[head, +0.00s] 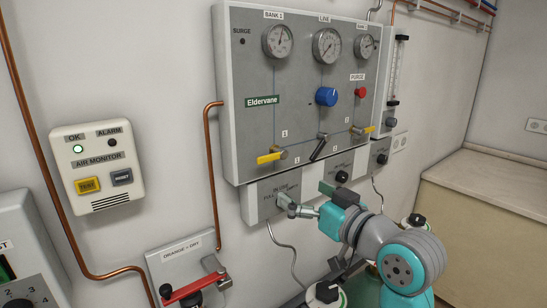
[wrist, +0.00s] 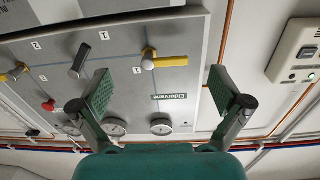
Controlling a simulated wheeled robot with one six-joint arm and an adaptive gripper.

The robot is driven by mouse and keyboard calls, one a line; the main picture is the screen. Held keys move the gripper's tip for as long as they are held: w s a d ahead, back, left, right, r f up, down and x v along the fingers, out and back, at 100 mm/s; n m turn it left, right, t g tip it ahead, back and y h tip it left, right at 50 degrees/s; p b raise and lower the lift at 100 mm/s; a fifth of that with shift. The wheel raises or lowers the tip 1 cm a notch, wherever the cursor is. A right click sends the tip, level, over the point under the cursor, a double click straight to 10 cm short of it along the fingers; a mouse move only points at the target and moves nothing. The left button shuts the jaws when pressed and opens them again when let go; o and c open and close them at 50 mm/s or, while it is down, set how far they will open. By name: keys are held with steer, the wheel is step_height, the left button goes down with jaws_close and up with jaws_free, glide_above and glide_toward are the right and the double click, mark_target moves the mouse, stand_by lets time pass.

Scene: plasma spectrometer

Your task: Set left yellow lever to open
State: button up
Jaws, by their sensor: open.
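The left yellow lever (head: 269,157) sits at the lower left of the grey Eldervane panel (head: 238,145). It lies about level, its handle pointing left from its pivot. In the wrist view, which looks upside down, the lever (wrist: 172,61) appears between the fingers' lines, farther off than the fingertips. My gripper (head: 306,198) is open and empty, below and right of the lever in the head view and apart from it. Both fingers of my gripper (wrist: 162,92) show in the wrist view, spread wide.
A black lever (head: 318,147) and a right yellow lever (head: 361,131) share the panel. A blue knob (head: 326,96), red button (head: 360,93) and gauges (head: 278,41) are above. A copper pipe (head: 209,165) runs left of the panel. An air monitor (head: 97,168) hangs farther left.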

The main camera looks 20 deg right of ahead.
steer(key=n, duration=0.1)
glide_toward(274, 156)
steer(key=shift+y, duration=0.3)
steer(key=x, duration=1)
steer(key=shift+w+d+f, duration=0.1)
steer(key=shift+w+f, duration=0.1)
steer(key=shift+w, duration=0.1)
steer(key=c, duration=1.5)
